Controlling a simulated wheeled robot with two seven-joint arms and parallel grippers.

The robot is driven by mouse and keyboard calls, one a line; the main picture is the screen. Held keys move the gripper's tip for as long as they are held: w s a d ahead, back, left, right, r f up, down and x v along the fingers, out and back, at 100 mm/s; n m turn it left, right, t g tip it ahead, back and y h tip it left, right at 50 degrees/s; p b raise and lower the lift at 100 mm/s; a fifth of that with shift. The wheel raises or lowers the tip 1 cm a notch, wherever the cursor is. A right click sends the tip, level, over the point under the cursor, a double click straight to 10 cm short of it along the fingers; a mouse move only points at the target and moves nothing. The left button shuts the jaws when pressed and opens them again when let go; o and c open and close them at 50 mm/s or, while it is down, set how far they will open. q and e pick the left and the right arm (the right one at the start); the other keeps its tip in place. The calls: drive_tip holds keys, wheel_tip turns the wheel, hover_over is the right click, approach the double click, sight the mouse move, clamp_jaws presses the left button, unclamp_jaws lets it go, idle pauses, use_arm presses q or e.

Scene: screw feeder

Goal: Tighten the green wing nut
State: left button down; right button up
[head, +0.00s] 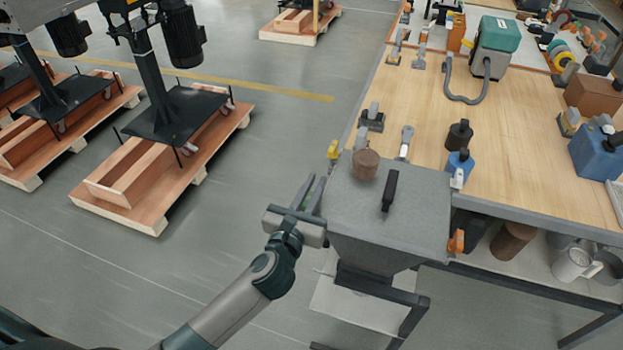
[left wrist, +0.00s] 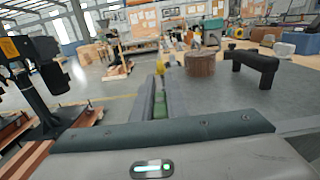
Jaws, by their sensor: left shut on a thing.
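The green wing nut shows as a small green patch (head: 309,199) between the fingers of my left gripper (head: 312,190). In the left wrist view the green wing nut (left wrist: 160,108) sits between the two close, nearly parallel fingers (left wrist: 160,97). My left gripper is shut on it at the left side of the grey screw feeder (head: 385,215), whose top carries a black handle (head: 390,191) and a brown cylinder (head: 365,164). Most of the nut is hidden by the fingers. My right gripper is not in view.
A yellow part (head: 333,150) stands at the feeder's back left corner, and an orange part (head: 456,242) at its right side. A wooden workbench (head: 520,150) with bottles and tools lies to the right. Wooden pallets (head: 150,215) stand at left. Open floor lies between.

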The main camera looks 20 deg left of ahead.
use_arm(q)
drive_tip(key=c, duration=1.8)
unclamp_jaws()
drive_tip(key=shift+o, duration=0.2)
drive_tip(key=shift+s, duration=0.15)
drive_tip(key=s+b, duration=0.5)
drive_tip(key=s, duration=1.2)
drive_tip(key=shift+a, duration=0.4)
